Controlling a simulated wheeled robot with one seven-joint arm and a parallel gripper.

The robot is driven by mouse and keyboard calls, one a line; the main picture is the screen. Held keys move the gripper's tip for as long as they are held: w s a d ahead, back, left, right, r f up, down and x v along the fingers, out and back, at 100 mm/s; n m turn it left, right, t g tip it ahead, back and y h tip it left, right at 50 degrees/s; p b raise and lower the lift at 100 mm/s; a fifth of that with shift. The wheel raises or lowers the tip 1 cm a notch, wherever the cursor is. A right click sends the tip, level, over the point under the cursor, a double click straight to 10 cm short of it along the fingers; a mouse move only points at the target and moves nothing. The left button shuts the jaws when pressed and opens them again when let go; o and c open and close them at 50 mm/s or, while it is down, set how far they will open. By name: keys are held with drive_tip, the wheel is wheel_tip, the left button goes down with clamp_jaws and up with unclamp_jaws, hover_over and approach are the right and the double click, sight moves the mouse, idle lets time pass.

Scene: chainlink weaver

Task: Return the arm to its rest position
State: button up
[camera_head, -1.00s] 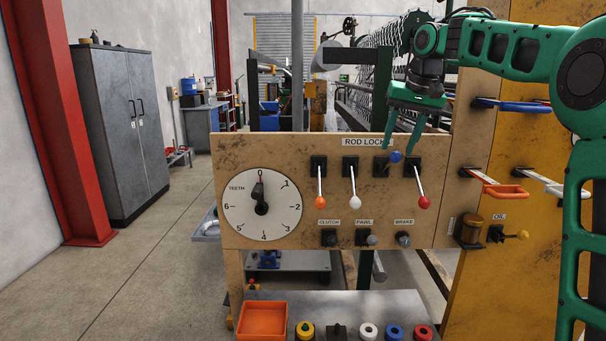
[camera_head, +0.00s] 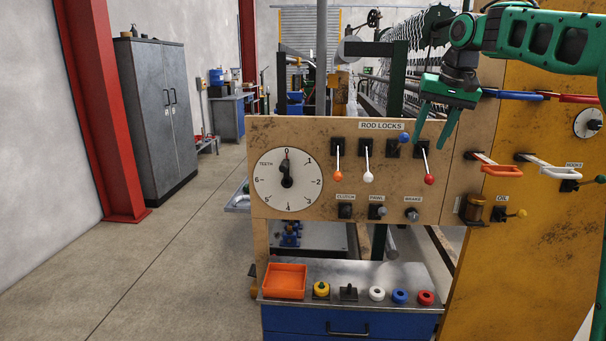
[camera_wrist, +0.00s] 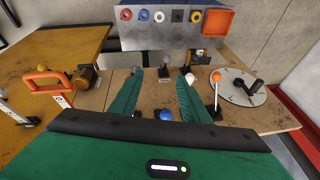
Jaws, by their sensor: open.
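My green gripper (camera_head: 430,140) is open and empty in front of the upper right of the lever panel (camera_head: 330,205); it also shows in the wrist view (camera_wrist: 160,88). In the head view it overlaps the red-knobbed lever (camera_head: 429,179). The blue-knobbed lever (camera_head: 405,137) points up, just left of the fingers, and its knob shows between them in the wrist view (camera_wrist: 166,115). The orange-knobbed (camera_head: 338,175) and white-knobbed (camera_head: 368,177) levers hang down, as does the red one. My arm (camera_head: 545,40) reaches in from the upper right.
A dial (camera_head: 288,182) has its pointer at 0. A shelf below holds an orange tray (camera_head: 285,282) and several coloured rings. A yellow panel with handles (camera_head: 540,240) stands on the right. The floor at left (camera_head: 150,270) is open, with a grey cabinet (camera_head: 160,110) behind.

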drive_tip(key=s+d+f+m+g, duration=0.1)
drive_tip(key=s+d+f, duration=0.2)
drive_tip(key=s+f, duration=0.5)
drive_tip(key=s+d+f+m+g, duration=0.1)
drive_tip(key=s+d+f, duration=0.2)
drive_tip(key=s+f, duration=0.6)
drive_tip(key=s+d+f+m+g, duration=0.1)
drive_tip(key=s+f, duration=0.7)
drive_tip(key=s, duration=2.1)
drive_tip(key=shift+d+f+m+g+h, duration=0.3)
drive_tip(key=shift+d+f+g+h, duration=0.15)
drive_tip(key=shift+d, duration=0.5)
drive_tip(key=shift+r, duration=0.15)
drive_tip(key=shift+w+f, duration=0.25)
drive_tip(key=shift+w, duration=0.4)
